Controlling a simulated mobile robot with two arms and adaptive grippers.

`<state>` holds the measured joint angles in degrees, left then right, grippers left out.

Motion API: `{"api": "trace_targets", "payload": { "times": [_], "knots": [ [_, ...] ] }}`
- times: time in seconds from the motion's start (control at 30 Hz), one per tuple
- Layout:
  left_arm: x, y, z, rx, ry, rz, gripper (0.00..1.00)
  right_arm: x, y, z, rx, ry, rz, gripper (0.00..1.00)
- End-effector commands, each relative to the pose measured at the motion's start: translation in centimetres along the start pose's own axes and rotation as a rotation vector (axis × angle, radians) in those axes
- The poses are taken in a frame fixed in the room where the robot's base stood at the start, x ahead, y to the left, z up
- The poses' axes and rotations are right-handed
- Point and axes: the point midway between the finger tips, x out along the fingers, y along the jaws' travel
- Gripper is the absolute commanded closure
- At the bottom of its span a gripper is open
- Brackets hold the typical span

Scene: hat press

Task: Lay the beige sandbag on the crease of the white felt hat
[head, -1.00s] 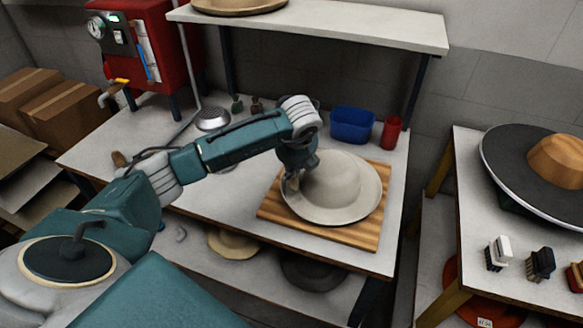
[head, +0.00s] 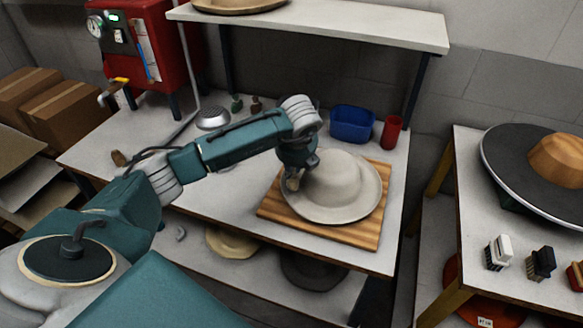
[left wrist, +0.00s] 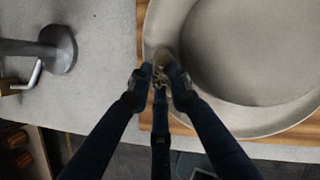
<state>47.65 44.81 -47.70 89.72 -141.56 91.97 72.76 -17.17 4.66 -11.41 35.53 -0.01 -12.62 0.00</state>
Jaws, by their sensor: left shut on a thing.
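The white felt hat (head: 350,190) sits brim down on a striped wooden board (head: 345,236) on the bench. Its pale brim and crown also fill the right of the left wrist view (left wrist: 255,55). My left gripper (head: 293,180) is over the left part of the brim, beside the crown. In the left wrist view its fingers (left wrist: 160,78) are shut on a small beige-brown thing, which looks like the beige sandbag (left wrist: 161,62). Most of the sandbag is hidden by the fingers. I cannot tell whether it touches the brim. My right gripper is in neither view.
A blue bin (head: 352,124) and a red cup (head: 391,131) stand behind the hat. A shelf (head: 330,30) spans above the bench's back. A side table (head: 490,190) at right holds a black-brimmed hat and brushes. The bench's front edge is close to the board.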

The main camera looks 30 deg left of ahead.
Motion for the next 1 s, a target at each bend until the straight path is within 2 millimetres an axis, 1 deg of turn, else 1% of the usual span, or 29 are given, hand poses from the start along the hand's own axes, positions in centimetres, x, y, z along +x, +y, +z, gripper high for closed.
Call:
{"api": "trace_targets", "payload": {
  "times": [0.33,0.37,0.4,0.43,0.47,0.77,1.0],
  "knots": [
    [0.3,0.0,-0.1,0.000,-0.001,-0.001,1.00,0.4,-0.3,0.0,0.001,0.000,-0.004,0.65],
    [0.3,0.0,-0.1,0.000,-0.001,-0.001,0.76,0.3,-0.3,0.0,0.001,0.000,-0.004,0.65],
    [0.3,0.0,-0.1,0.000,-0.001,-0.001,0.68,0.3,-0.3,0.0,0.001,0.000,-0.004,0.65],
    [0.3,0.0,-0.1,0.000,-0.001,-0.001,0.62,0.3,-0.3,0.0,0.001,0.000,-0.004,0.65],
    [0.3,0.0,-0.1,0.000,-0.001,-0.001,0.60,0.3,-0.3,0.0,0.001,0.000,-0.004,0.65],
    [0.2,0.0,-0.1,0.000,0.000,0.000,0.60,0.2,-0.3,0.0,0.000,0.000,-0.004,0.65],
    [-1.1,0.0,0.5,0.000,0.000,0.000,0.60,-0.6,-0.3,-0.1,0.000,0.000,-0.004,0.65]
  ]
}}
